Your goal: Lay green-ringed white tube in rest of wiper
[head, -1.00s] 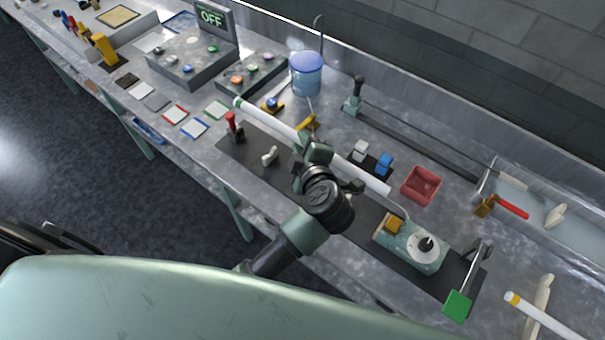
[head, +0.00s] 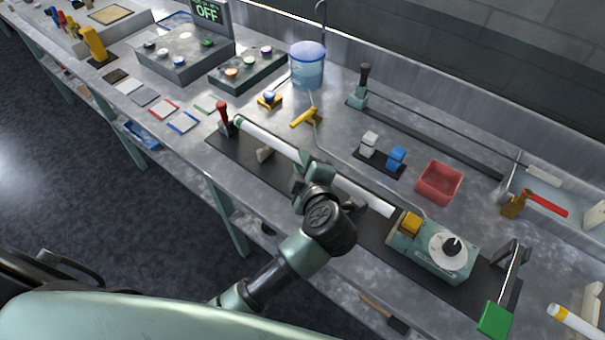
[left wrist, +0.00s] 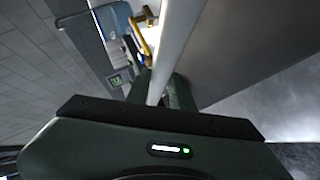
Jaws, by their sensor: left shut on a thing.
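The white tube (head: 270,139) has a green ring at its far-left end. My left gripper (head: 318,172) is shut around its middle. The tube lies along and over the black base plate (head: 237,152), its right end close to the teal box (head: 440,255) with a dial and yellow block. A red-handled lever (head: 223,115) stands beside the ringed end. In the left wrist view the tube (left wrist: 178,45) runs between the fingers. My right gripper is not in view.
Behind the tube are a yellow piece (head: 306,117), white and blue blocks on a black holder (head: 381,162) and a red bin (head: 440,183). A green-ended lever (head: 495,318) is at the right. A yellow-ringed tube (head: 575,320) lies at lower right.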

